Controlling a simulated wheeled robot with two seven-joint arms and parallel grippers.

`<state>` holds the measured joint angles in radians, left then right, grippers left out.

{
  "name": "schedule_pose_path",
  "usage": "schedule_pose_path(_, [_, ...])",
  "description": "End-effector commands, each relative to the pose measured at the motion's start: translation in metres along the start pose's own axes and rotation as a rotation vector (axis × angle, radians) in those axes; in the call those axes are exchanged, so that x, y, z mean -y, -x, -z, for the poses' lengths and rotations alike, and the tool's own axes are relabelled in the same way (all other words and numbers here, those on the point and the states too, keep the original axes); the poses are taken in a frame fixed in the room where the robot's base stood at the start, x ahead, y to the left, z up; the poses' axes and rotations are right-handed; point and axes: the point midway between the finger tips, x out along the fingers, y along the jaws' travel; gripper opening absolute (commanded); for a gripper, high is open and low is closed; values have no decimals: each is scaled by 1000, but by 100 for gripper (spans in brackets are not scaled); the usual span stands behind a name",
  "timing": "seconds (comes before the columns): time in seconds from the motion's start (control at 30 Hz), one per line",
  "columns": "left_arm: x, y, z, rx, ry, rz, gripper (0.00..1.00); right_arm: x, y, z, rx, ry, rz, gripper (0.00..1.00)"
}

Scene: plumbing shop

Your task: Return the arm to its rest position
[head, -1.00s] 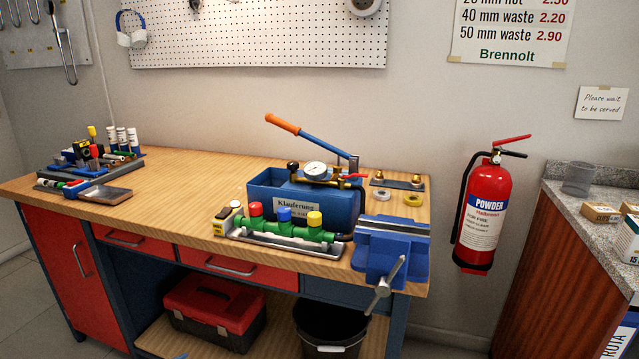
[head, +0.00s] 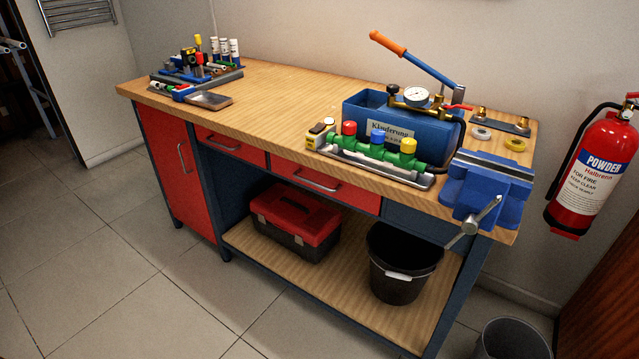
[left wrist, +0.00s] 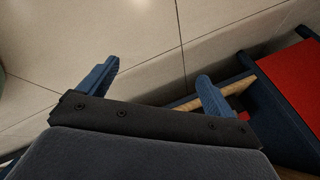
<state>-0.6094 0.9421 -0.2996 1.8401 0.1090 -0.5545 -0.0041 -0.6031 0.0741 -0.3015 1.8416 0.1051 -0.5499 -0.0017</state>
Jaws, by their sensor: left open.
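My left gripper (left wrist: 158,85) shows in the left wrist view. Its two blue fingers are spread apart with nothing between them, over the tiled floor. A red panel and part of the workbench lie to its right in that view. Neither arm shows in the head view, and my right gripper is in no view.
The workbench (head: 270,105) carries a blue pump box (head: 365,118), a green manifold (head: 375,152), a blue vise (head: 485,190) and a tool tray (head: 208,100). A toolbox (head: 297,220) and black bucket (head: 400,265) stand below. The floor (head: 110,250) at left is clear.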

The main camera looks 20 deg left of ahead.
Motion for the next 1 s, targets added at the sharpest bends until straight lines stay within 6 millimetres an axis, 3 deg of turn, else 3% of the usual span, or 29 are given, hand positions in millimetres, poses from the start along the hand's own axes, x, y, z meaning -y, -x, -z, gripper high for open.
schedule_pose_path(0.27, [-51, -11, 31, -45, 99, -29, 91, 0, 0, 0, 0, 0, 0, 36])
schedule_pose_path(0.47, [-102, -19, 63, -82, 200, -62, 91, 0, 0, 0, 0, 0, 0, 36])
schedule_pose_path(0.77, [-187, -26, 137, -150, 387, -123, 91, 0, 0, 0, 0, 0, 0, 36])
schedule_pose_path(1.0, [-245, -24, 206, -204, 538, -172, 91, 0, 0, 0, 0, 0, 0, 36])
